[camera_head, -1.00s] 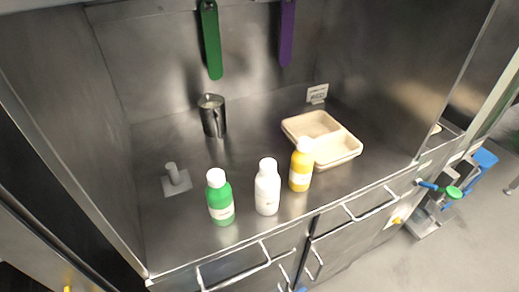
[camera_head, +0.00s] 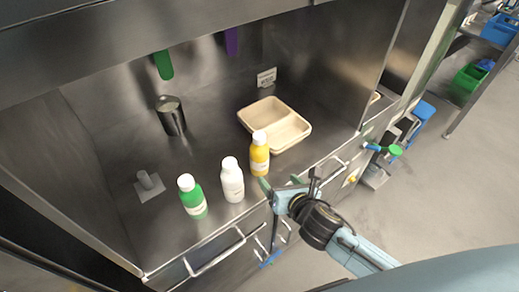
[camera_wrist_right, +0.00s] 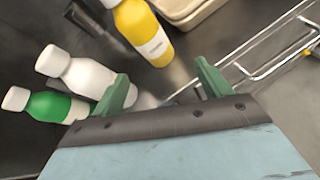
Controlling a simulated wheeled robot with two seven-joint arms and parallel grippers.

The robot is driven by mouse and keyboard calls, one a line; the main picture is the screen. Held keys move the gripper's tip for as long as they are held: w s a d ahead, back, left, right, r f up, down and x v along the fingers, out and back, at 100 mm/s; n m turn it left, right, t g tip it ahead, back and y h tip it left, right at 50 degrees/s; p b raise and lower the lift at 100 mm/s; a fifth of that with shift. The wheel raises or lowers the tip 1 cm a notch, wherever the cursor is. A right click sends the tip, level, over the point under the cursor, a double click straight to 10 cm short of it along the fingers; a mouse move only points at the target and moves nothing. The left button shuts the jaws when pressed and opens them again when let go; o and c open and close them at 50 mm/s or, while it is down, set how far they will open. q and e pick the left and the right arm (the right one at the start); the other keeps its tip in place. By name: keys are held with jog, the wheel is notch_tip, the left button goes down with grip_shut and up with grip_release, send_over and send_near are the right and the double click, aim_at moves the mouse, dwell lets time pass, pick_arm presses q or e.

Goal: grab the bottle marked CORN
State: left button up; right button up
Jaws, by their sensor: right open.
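Three bottles with white caps stand in a row near the front edge of the steel counter. The yellow bottle (camera_head: 259,158) is at the right end, the white bottle (camera_head: 232,183) in the middle and the green bottle (camera_head: 193,200) at the left. Their label writing is too small to read, so I cannot tell which says CORN. My right gripper (camera_head: 281,183) is open and empty, in front of the counter edge, just right of and nearer than the yellow bottle. In the right wrist view, the yellow bottle (camera_wrist_right: 142,32) is beyond the fingertips (camera_wrist_right: 162,72). My left gripper is out of view.
A beige two-part tray (camera_head: 291,134) lies behind the yellow bottle. A metal pitcher (camera_head: 171,118) and a small stand (camera_head: 147,184) are on the left of the counter. Door handles (camera_head: 215,252) stick out below the front edge.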

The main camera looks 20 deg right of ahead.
aim_at(261, 156)
notch_tip(261, 156, up, 4)
jog(key=w+a+n+t, duration=0.1)
jog(key=n, duration=0.3)
jog(key=shift+y, duration=0.4)
jog(key=x, duration=0.8)
jog(key=shift+a+r, duration=0.15)
jog(key=shift+r, duration=0.05)
jog(key=shift+d+x, duration=0.2)
jog(key=shift+x, duration=1.1)
jog(key=shift+d+x, duration=0.2)
jog(key=shift+x, duration=1.1)
jog(key=shift+w, duration=0.1)
jog(key=shift+r, duration=0.1)
jog(key=c, duration=1.3)
